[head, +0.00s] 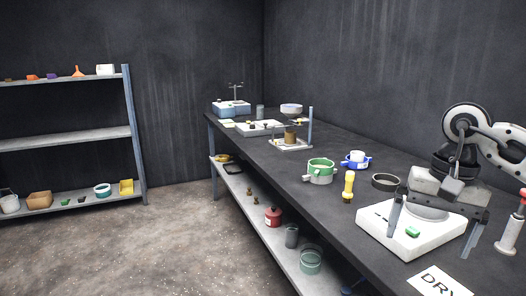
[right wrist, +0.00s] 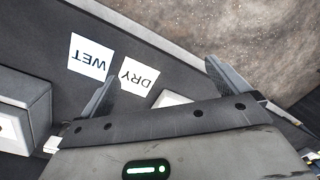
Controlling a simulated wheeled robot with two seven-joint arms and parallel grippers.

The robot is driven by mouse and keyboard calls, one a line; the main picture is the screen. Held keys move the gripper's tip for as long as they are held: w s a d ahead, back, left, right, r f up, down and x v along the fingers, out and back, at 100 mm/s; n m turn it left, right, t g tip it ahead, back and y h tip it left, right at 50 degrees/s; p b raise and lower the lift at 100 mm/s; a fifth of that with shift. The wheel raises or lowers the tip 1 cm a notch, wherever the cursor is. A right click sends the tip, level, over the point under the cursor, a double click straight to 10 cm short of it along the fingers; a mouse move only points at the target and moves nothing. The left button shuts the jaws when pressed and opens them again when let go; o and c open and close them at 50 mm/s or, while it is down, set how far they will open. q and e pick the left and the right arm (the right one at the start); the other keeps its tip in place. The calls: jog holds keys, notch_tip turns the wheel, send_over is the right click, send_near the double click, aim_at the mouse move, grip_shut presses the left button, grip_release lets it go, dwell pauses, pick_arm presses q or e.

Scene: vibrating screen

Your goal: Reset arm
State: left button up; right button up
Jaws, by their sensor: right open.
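My right gripper (head: 434,226) hangs over the right part of the dark workbench (head: 262,150), above and in front of a white machine (head: 410,238) with a green button. Its two fingers are spread wide with nothing between them. In the right wrist view the open fingers of the gripper (right wrist: 158,88) point towards the bench top, with a white DRY card (right wrist: 138,76) and a WET card (right wrist: 89,57) beyond. My left gripper is in neither view.
A green-banded sieve (head: 320,170), a yellow-handled tool (head: 348,186), a blue pan (head: 356,161) and a black ring (head: 385,182) stand left of the machine. A red-topped tool (head: 511,232) stands at right. Shelves (head: 70,137) stand at left; the floor between is clear.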

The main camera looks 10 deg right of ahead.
jog(key=s+a+f+m+g+y, duration=0.1)
jog(key=a+f+y, duration=0.15)
jog(key=a, duration=0.55)
jog(key=s+a+f+m+g+y, duration=0.1)
jog(key=a+f+m+y, duration=0.1)
jog(key=a+y, duration=0.35)
jog(key=a+f+m+g+y, duration=0.1)
jog(key=a+f+y, duration=0.15)
jog(key=a, duration=0.65)
jog(key=s+a+r+m+t+y, duration=0.1)
jog(key=a+r+m+t+y, duration=0.2)
jog(key=a+m+t+y, duration=0.85)
jog(key=w+d+f+m+t+h, duration=0.2)
jog(key=d+f+m+t+h, duration=0.25)
jog(key=m, duration=1.05)
jog(key=w+d+f+m+t+h, duration=0.1)
jog(key=d+f+m+t+h, duration=0.4)
jog(key=m, duration=1)
jog(key=s+d+f+m+g+h, duration=0.2)
jog(key=s+f+m+h, duration=0.3)
jog(key=f+m, duration=0.3)
jog(key=s+d+f+m+g+h, duration=0.3)
jog(key=s+f+m+g+h, duration=0.2)
jog(key=s+f+m, duration=0.2)
notch_tip(320, 180, down, 3)
jog(key=shift+r+m, duration=0.2)
jog(key=shift+m, duration=1.05)
jog(key=shift+d, duration=0.1)
